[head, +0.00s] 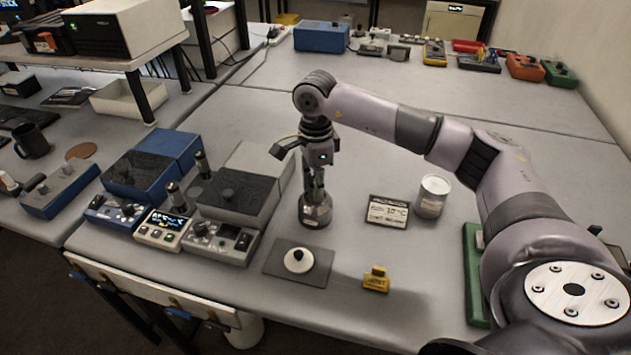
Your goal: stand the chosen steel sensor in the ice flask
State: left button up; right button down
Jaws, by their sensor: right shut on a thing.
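My right gripper (314,178) points straight down above a dark steel flask (315,212) on the table. It is shut on a thin steel sensor, mostly hidden by the fingers. The flask's mouth lies under the fingers; I cannot tell how far the sensor's tip is inside it. A white round lid with a black knob (298,261) lies on a grey mat (272,272) in front of the flask. Two dark upright handles, one at the back (203,163) and one nearer (173,192), stand at the instruments on the left. My left gripper is out of view.
A small sign reading about 10 °C (387,211) and a white can (433,196) stand right of the flask. A yellow tag (376,280) stands near the front. Bench instruments (222,240) crowd the left.

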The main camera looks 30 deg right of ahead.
jog(key=shift+f, duration=0.1)
jog(key=c, duration=1.3)
grip_release()
jog(key=shift+r, duration=0.35)
notch_tip(320, 180, up, 11)
jog(key=shift+f+b, duration=0.15)
jog(key=shift+b, duration=1.1)
jog(key=shift+r, duration=0.5)
